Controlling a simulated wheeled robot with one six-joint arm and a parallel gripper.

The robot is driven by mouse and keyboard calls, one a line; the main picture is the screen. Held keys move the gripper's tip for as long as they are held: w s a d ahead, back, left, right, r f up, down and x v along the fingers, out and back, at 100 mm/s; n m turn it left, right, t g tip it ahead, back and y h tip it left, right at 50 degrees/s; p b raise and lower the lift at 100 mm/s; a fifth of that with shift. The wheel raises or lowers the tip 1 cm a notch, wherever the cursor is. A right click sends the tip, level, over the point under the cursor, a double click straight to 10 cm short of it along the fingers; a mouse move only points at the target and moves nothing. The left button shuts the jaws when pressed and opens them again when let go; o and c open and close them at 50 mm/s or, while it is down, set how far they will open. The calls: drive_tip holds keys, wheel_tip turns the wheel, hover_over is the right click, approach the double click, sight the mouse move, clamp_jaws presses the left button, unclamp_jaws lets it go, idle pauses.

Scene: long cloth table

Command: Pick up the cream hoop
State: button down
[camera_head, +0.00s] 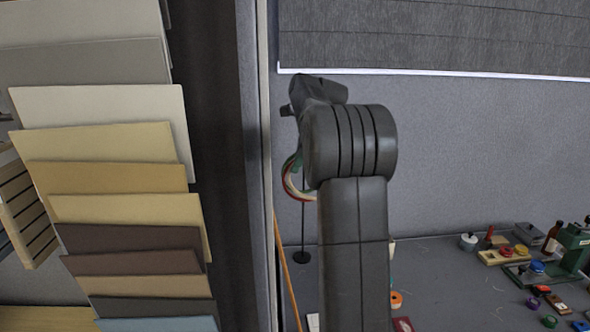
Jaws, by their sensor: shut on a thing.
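Several thin curved bands, red, green and cream, show just left of my arm's thick dark joint. The cream one, which looks like the cream hoop (291,188), is only partly visible, and its right side is hidden behind my arm. I cannot tell clearly how the bands overlap. A thin dark upright rod with a round black base (301,257) stands below them on the table. The jaws of my gripper are hidden behind my own arm links, so what they touch cannot be seen.
The grey cloth table (440,290) has clear room right of my arm. A green device (575,245), a brown bottle (552,238) and small coloured items crowd the right. Sample boards (110,145) hang at left. An orange stick (288,275) leans near the rod.

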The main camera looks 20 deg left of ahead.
drive_tip(key=s+d+r+b, duration=0.2)
drive_tip(key=s+d+r, duration=0.2)
drive_tip(key=s, duration=0.3)
drive_tip(key=shift+s+d+r, duration=0.2)
drive_tip(key=shift+d+r, duration=0.1)
drive_tip(key=shift+d, duration=0.25)
drive_tip(key=shift+f, duration=0.1)
